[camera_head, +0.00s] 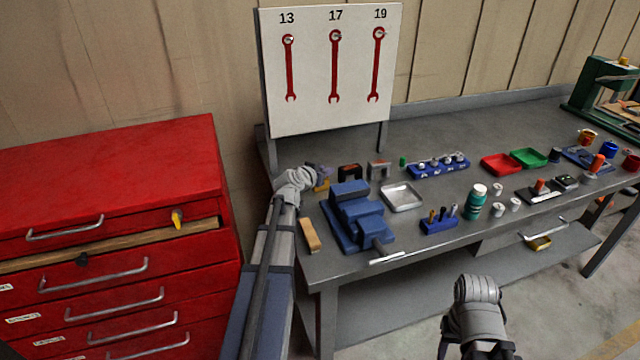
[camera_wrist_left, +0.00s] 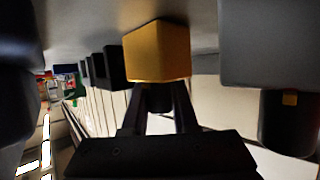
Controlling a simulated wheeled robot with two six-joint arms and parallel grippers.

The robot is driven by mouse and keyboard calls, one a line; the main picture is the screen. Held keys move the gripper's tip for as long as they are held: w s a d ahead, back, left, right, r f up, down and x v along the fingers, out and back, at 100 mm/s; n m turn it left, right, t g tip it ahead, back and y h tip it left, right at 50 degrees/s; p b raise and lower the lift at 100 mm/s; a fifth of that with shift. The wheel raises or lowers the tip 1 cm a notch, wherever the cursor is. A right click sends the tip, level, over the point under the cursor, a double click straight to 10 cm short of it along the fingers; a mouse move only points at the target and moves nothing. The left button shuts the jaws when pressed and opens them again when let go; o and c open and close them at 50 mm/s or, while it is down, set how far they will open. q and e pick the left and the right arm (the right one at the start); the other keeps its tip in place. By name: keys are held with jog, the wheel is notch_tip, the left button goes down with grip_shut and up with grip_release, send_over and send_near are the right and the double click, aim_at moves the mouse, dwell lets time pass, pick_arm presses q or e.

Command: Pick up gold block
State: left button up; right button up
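The gold block (camera_wrist_left: 157,52) fills the upper middle of the left wrist view, right in front of my left gripper (camera_wrist_left: 158,92). Its two dark fingers stand apart with a gap between them, and their tips end at the block's lower edge; I cannot tell if they touch it. In the head view a bit of the gold block (camera_head: 322,186) shows at the back left of the workbench, partly covered by my left gripper (camera_head: 318,172). My right gripper (camera_head: 490,350) is at the bottom, away from the bench, its fingers not clearly seen.
A blue vise (camera_head: 352,214) stands just right of my left arm on the grey bench (camera_head: 440,215). A wooden block (camera_head: 310,235) lies at the bench's left edge. Dark and grey clamp-like pieces (camera_head: 350,171) sit behind the vise. A red tool cabinet (camera_head: 110,190) is on the left.

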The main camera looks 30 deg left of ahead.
pick_arm(q)
grip_shut()
dwell(0.9)
jog(key=shift+r, duration=0.15)
notch_tip(320, 180, up, 10)
jog(key=p, duration=1)
